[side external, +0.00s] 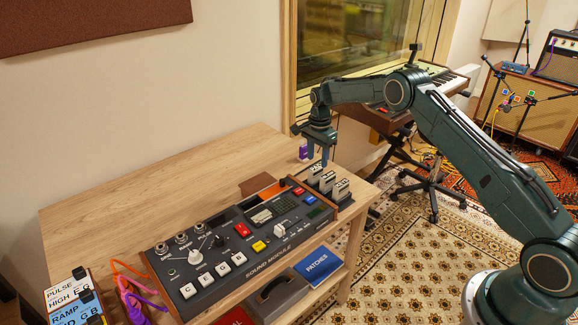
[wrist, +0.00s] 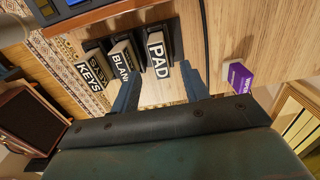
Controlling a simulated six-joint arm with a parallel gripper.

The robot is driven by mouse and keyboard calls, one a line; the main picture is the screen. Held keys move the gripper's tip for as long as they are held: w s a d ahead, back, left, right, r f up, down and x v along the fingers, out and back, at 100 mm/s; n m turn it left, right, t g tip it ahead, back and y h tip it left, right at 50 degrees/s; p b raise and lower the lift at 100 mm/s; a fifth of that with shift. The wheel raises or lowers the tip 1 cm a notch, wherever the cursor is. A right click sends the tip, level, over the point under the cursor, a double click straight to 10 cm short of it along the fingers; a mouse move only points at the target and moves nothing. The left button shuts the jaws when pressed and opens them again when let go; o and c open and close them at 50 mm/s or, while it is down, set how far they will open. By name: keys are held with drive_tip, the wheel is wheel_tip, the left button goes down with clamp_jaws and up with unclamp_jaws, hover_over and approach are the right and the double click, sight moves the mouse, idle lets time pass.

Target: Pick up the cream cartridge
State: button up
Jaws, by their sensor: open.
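Three labelled cartridges stand in a row in dark holders at the end of the sound module. My gripper (side external: 318,156) is open and empty, pointing down just beyond the row. In the wrist view its fingers (wrist: 160,87) are nearest the PAD cartridge.
A purple cartridge (wrist: 240,76) stands on the wooden table beside my gripper; it also shows in the side view (side external: 303,150). The sound module (side external: 240,240) has raised knobs and buttons. The table's back left (side external: 150,190) is clear. A window is behind.

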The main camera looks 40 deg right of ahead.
sight(316, 167)
drive_tip(key=shift+f, duration=0.2)
drive_tip(key=shift+a+f, duration=0.15)
drive_tip(key=shift+f, duration=2.4)
clamp_jaws()
